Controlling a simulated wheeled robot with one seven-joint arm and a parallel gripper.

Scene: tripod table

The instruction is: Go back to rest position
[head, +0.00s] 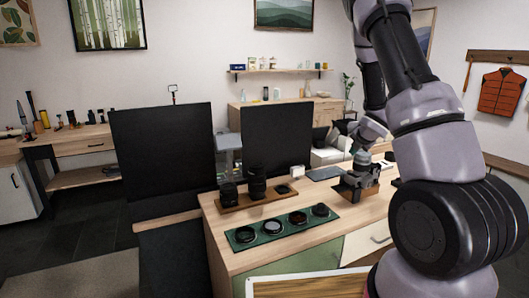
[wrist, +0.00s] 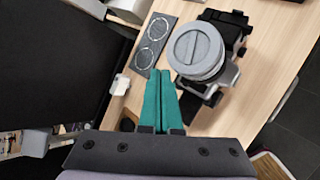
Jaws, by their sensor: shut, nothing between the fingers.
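My gripper (wrist: 161,75) is shut and empty, its two teal fingers pressed together in the wrist view. The fingers are not clear there.
A green mat (head: 258,243) holds several round dark pieces at the table's front. Behind it, a wooden tray (head: 228,207) holds black lenses. Two large black panels (head: 165,155) stand to the left and behind. A grey plate with two rings (wrist: 152,45) lies beside the device.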

